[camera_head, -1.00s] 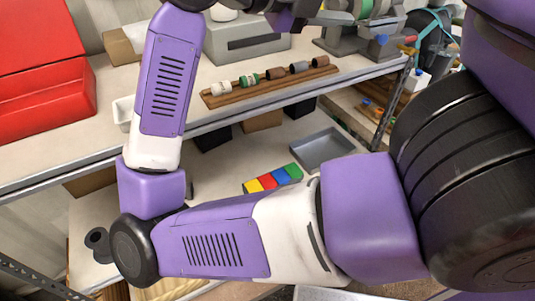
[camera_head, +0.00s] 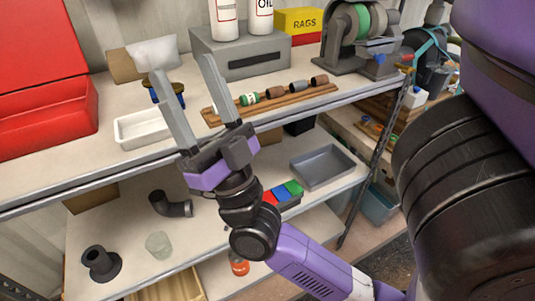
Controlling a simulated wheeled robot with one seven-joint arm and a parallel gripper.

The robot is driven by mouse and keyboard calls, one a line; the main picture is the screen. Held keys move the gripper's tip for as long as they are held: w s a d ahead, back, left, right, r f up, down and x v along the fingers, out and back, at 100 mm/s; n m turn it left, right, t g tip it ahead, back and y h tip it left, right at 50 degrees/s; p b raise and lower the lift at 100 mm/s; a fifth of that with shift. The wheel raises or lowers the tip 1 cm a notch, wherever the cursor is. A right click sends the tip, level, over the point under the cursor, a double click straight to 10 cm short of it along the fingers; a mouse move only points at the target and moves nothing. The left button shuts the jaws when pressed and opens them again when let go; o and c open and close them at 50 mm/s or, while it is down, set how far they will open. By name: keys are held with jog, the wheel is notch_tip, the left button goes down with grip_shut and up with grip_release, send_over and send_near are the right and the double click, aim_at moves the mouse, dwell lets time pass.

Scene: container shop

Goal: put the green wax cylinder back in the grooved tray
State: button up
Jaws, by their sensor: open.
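A small green cylinder with a white band (camera_head: 249,98) lies on the wooden grooved tray (camera_head: 289,102) on the upper shelf. Brown and grey cylinders (camera_head: 298,86) lie in a row to its right on the tray. My gripper (camera_head: 184,66) is open and empty, its two long grey fingers pointing up in front of the shelf. The right finger crosses in front of the tray's left end and hides what lies there. I cannot tell how the green cylinder sits in its groove.
A white bin (camera_head: 130,134) stands left of the tray, with a red toolbox (camera_head: 45,125) further left. A grey box (camera_head: 262,66) and a spool stand (camera_head: 350,45) are behind. The lower shelf holds a grey pan (camera_head: 322,167), a pipe elbow (camera_head: 170,204) and a glass jar (camera_head: 158,245).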

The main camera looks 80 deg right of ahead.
jog(key=a+f+n+g+y, duration=0.1)
jog(key=a+f+n+y, duration=0.4)
jog(key=f+n+y, duration=0.5)
jog(key=s+a+f+g+y, duration=0.3)
jog(key=s+a+f+g, duration=0.1)
jog(key=f, duration=0.7)
jog(key=s+a+f+m+g+y, duration=0.1)
jog(key=s+a+f+g+y, duration=0.2)
jog(key=s+f, duration=0.6)
notch_tip(320, 180, down, 3)
jog(key=a+g, duration=0.2)
jog(key=g, duration=0.1)
jog(key=shift+r+m, duration=0.2)
jog(key=shift+m, duration=0.1)
